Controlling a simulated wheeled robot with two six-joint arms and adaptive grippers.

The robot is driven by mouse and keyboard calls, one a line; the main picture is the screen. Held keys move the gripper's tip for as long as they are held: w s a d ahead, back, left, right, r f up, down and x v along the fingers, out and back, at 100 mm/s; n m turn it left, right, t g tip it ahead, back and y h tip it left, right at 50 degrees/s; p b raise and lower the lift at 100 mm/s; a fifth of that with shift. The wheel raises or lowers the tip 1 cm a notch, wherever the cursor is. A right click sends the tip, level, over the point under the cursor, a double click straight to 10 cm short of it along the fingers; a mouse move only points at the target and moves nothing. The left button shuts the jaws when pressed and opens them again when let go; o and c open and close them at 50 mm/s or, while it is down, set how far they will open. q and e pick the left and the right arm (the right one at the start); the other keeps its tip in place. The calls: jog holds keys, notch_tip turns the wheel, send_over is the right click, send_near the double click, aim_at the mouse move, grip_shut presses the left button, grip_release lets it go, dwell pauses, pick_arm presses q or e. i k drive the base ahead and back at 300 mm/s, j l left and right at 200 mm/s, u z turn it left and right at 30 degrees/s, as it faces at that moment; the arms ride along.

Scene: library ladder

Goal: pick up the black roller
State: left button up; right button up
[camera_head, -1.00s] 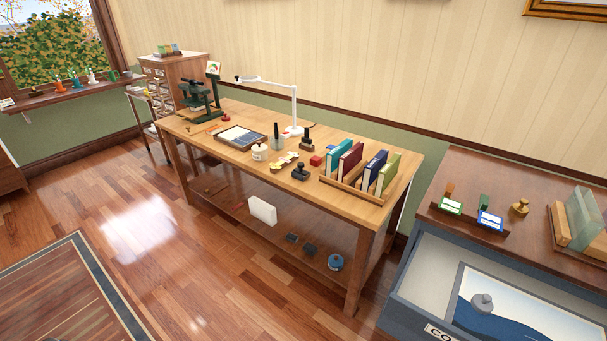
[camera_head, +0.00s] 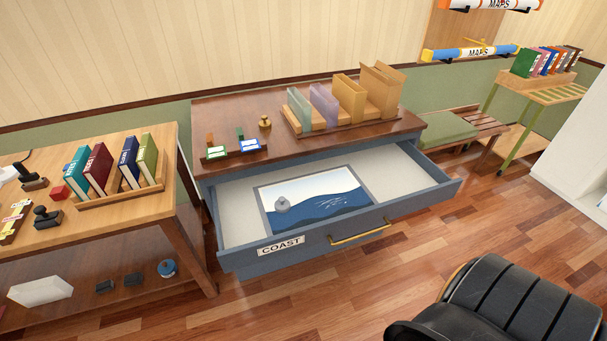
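I cannot make out a black roller for certain in the head view. Two small dark handled items are on the wooden table at the left: one (camera_head: 46,217) with a rounded knob near the front, and one (camera_head: 31,181) behind it. They look more like stamps than a roller. Neither of my grippers is in view.
An open blue drawer (camera_head: 333,240) labelled COAST juts out in the middle, holding a map print (camera_head: 318,197). A black padded seat (camera_head: 520,300) fills the lower right. A bench (camera_head: 470,135) stands behind. Wood floor (camera_head: 400,265) is clear between drawer and seat.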

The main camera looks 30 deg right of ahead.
aim_at(44, 221)
jog(key=i+j+z, duration=0.15)
jog(key=j, duration=0.25)
jog(key=i+j+z, duration=0.15)
jog(key=j, duration=0.25)
jog(key=i+j+z, duration=0.1)
jog(key=i+j, duration=0.15)
jog(key=j, duration=0.25)
jog(key=i+j+z, duration=0.15)
jog(key=j, duration=0.3)
jog(key=i+j+z, duration=0.15)
jog(key=j, duration=0.3)
jog(key=i+j+z, duration=0.15)
jog(key=j, duration=0.35)
jog(key=j+z, duration=0.1)
jog(key=j, duration=0.35)
